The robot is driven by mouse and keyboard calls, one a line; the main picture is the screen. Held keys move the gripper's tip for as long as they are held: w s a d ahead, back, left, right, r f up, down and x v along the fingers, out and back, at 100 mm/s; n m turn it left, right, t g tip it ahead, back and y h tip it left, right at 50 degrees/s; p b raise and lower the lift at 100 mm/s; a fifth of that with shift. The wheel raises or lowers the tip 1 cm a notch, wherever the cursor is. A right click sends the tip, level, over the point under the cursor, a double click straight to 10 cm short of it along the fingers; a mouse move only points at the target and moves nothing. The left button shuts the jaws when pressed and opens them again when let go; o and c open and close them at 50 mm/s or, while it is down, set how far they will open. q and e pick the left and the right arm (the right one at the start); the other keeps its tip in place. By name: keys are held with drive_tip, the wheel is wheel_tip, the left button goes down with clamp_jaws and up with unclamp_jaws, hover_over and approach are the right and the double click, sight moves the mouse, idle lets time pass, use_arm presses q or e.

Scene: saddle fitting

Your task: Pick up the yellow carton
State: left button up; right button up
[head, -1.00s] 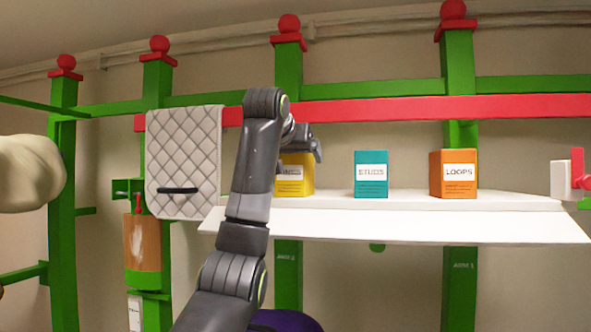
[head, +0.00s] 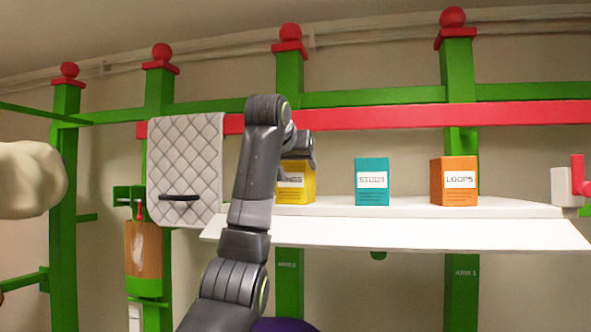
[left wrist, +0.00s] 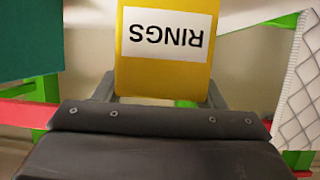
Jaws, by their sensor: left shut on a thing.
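The yellow carton (head: 297,192) stands on the left part of the white shelf (head: 400,229) in the head view, its upper part partly hidden by my left gripper. In the left wrist view the carton (left wrist: 165,75) shows a white label reading RINGS, upside down in the picture. My left gripper (head: 303,155) is shut on the carton, with a finger on either side of it in the left wrist view (left wrist: 161,92). I cannot see any gap between the carton and the shelf. My right gripper is in neither view.
A teal carton (head: 371,195) and an orange carton (head: 454,195) stand farther right on the shelf. A grey quilted pad (head: 185,150) hangs over the red rail (head: 400,117) at left. Green posts stand behind. The shelf is clear between the cartons.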

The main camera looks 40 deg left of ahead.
use_arm(q)
drive_tip(key=shift+r, duration=0.8)
wheel_tip(320, 180, up, 6)
drive_tip(key=shift+r, duration=1.15)
